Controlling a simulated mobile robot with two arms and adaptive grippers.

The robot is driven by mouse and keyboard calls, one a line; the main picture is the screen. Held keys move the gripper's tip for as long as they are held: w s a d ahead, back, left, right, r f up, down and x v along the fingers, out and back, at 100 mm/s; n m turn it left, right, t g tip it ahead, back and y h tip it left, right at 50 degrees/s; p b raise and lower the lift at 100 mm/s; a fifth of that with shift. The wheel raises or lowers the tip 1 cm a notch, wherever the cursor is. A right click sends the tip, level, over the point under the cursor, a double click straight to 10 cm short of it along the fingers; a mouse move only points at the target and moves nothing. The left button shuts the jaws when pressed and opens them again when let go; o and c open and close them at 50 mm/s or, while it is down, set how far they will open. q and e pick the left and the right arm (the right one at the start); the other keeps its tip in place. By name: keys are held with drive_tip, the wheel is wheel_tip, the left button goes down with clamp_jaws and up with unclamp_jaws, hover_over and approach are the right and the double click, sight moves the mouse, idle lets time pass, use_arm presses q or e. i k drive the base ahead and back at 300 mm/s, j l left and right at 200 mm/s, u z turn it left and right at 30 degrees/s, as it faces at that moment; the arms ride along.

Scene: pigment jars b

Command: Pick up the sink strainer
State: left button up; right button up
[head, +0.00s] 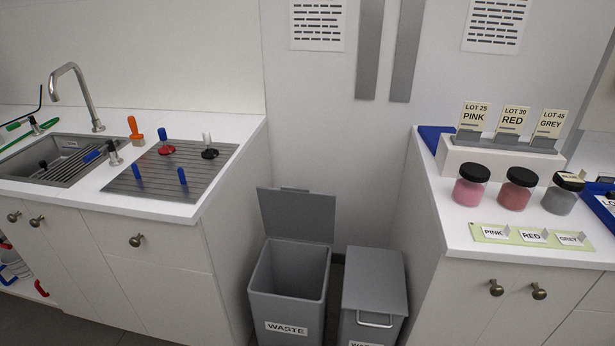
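I cannot tell for sure which thing is the sink strainer. A red disc-shaped piece with an upright blue handle (165,148) stands on the grey ribbed drainboard (140,197). A black disc-shaped piece with a pale upright handle (209,152) stands to its right. A small dark piece (42,166) shows inside the sink (75,147), too small to make out. Neither of my grippers is in view.
The tap (83,95) arches behind the sink. An orange-handled tool (135,130) stands behind the drainboard, near two blue pegs. An open waste bin (290,278) and a closed bin (374,295) stand between the counters. Three lidded jars (518,188) stand on the right counter.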

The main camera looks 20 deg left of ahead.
sight(44, 164)
drive_tip(key=u, duration=1.3)
drive_tip(key=i+j+u, duration=0.2)
drive_tip(key=j, duration=0.2)
drive_tip(key=j+u, duration=0.25)
drive_tip(key=j, duration=0.2)
drive_tip(key=i+j+u, duration=0.2)
drive_tip(key=j, duration=0.15)
drive_tip(key=z, duration=1.7)
drive_tip(key=u, duration=1.7)
